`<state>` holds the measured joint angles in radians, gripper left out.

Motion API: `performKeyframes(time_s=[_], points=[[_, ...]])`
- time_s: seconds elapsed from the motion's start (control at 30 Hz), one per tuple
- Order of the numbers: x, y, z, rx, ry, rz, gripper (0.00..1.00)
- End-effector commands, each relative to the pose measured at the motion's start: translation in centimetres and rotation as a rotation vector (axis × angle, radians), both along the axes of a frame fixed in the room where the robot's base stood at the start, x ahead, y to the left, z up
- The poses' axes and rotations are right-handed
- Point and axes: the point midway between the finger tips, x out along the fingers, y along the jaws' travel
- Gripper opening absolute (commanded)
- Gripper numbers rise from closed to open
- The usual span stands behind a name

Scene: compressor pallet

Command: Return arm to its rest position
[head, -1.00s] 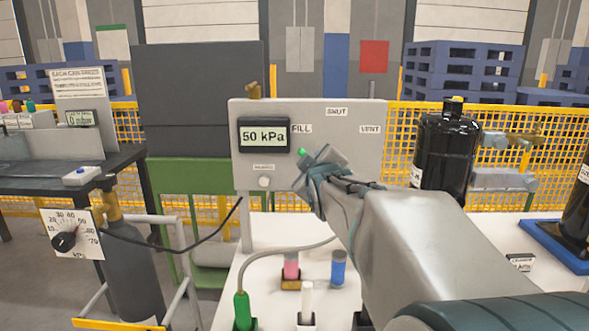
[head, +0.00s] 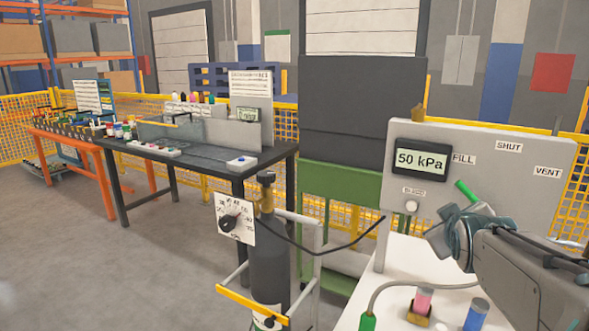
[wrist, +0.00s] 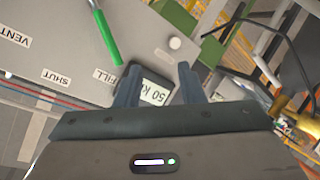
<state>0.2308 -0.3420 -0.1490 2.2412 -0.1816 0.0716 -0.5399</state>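My gripper (wrist: 158,78) is open in the wrist view, with its two fingers apart and nothing held between them. In the head view my gripper (head: 448,232) is at the lower right, in front of the grey control panel (head: 540,205). The panel's green lever (head: 466,191) points up and left toward the FILL label, just above my gripper. The lever also shows in the wrist view (wrist: 105,38), clear of both fingers. The panel display (head: 421,161) reads 50 kPa. My arm hides the panel's lower right part.
A dark gas cylinder (head: 269,262) with a dial plate (head: 236,218) stands on a trolley left of the white bench (head: 400,262). A hose runs from it toward the panel. Pink and blue pieces (head: 476,314) stand on the bench. A black table (head: 215,165) stands farther left; open floor lies before it.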

Motion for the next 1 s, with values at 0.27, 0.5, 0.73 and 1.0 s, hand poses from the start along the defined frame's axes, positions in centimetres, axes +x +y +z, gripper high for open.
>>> performKeyframes(time_s=[0.27,0.5,0.73,1.0], points=[[-7.8,11.5,-2.9,0.431,0.426,-0.056,0.35],[-15.3,16.5,-4.5,0.586,0.71,-0.174,0.35],[-17.3,17.4,-5.1,0.609,0.778,-0.213,0.35],[-17.2,17.3,-5.2,0.609,0.775,-0.211,0.35]])
